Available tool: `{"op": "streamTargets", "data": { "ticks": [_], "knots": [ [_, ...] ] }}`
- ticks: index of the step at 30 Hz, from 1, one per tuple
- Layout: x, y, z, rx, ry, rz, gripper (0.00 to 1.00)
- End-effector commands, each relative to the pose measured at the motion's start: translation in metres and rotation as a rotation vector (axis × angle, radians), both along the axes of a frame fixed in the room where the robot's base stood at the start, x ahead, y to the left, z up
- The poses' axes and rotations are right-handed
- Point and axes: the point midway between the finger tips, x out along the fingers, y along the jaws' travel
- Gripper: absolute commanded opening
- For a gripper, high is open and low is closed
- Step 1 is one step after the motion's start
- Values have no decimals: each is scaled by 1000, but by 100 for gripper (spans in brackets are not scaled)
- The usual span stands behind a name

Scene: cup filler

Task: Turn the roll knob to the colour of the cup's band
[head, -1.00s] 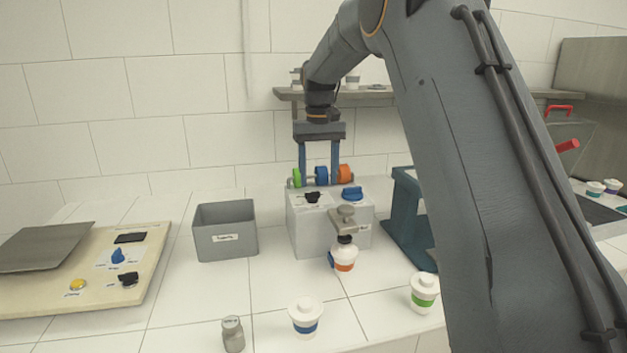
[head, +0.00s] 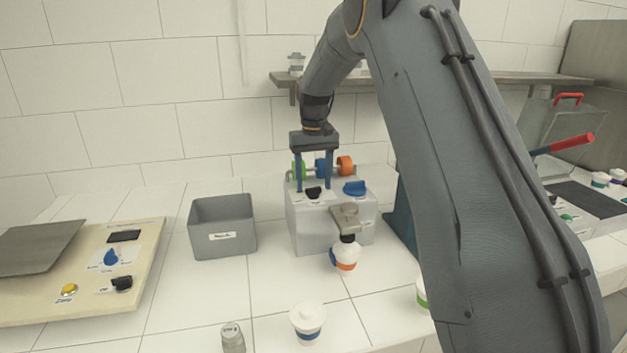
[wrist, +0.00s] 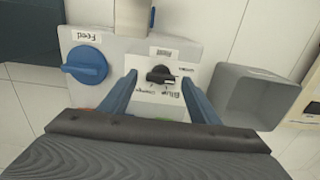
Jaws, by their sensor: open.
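The cup filler (head: 308,232) is a pale box with a black roll knob (head: 313,192) and a blue knob (head: 354,188) on top. A white cup with an orange band (head: 345,259) is under its spout. My gripper (head: 313,191) is open above the filler, its blue fingers on either side of the black knob. In the wrist view the black knob (wrist: 160,76) lies between and just beyond the fingertips (wrist: 160,78); contact cannot be told. The blue knob (wrist: 86,65), by a "Feed" label, is left of them. Green, blue and orange rolls (head: 345,165) sit behind.
A grey bin (head: 222,228) stands left of the filler. A blue-banded cup (head: 307,322) and a small jar (head: 233,338) are in front. A green-banded cup (head: 422,298) is partly behind my arm. A panel with knobs (head: 60,285) lies at far left.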

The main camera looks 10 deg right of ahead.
Motion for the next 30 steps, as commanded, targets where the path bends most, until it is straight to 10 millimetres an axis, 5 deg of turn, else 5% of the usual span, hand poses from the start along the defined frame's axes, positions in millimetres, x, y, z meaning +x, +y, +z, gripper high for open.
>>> {"op": "streamTargets", "data": {
  "ticks": [11, 19, 30],
  "knots": [
    [0, 2, -8, 0, 0, 3, 56],
    [0, 2, -8, 0, 0, 4, 15],
    [0, 2, -8, 0, -1, -64, 15]
  ]
}}
